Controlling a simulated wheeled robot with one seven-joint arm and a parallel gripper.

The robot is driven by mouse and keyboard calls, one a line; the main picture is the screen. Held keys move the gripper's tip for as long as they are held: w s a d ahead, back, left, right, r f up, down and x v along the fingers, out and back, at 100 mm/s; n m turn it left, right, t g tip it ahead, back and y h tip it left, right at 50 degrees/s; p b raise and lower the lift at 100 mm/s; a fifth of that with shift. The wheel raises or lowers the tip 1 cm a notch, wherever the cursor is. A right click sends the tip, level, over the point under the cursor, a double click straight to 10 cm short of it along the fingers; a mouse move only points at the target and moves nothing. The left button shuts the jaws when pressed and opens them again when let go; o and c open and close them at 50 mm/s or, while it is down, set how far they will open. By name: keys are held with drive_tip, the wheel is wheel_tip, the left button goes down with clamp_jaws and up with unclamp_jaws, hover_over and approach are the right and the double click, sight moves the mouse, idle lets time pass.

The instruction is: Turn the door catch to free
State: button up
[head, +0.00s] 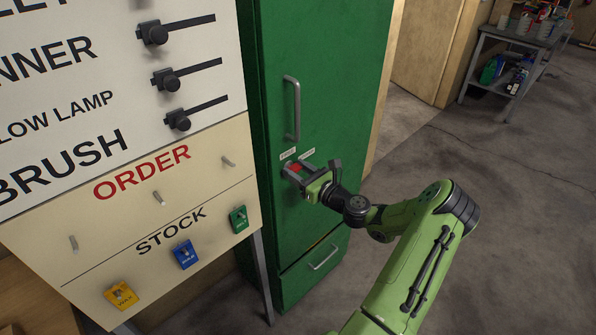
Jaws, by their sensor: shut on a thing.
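A tall green cabinet (330,60) stands in the middle of the head view, its door closed with a grey vertical handle (292,108). Below the handle is the door catch, with a small red part (295,168) showing and two small white labels (297,154) above it. The labels are too small to read. My gripper (297,173) is at the catch, its fingers shut on it. The fingers and gripper body hide most of the catch, so I cannot tell its exact angle.
A signboard (205,152) with sliders, pegs and coloured tags stands close on the left. A lower drawer (318,262) sits under the door. A metal table (515,38) with several items is at the back right. The concrete floor on the right is clear.

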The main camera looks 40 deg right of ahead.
drive_tip(key=shift+n, duration=0.3)
drive_tip(key=n+b, duration=0.1)
drive_tip(key=n, duration=0.2)
drive_tip(key=shift+n, duration=0.4)
drive_tip(key=n+b, duration=0.2)
drive_tip(key=n, duration=0.2)
drive_tip(key=shift+a+f+n+b, duration=0.1)
drive_tip(key=shift+a+n+b, duration=0.05)
drive_tip(key=shift+n+b, duration=0.15)
drive_tip(key=n+b, duration=0.3)
drive_tip(key=n, duration=0.1)
drive_tip(key=shift+n, duration=0.3)
drive_tip(key=shift+a+n+b, duration=0.1)
drive_tip(key=shift+n+b, duration=2)
drive_tip(key=o, duration=1.1)
drive_tip(key=shift+c, duration=0.2)
drive_tip(key=shift+s, duration=0.1)
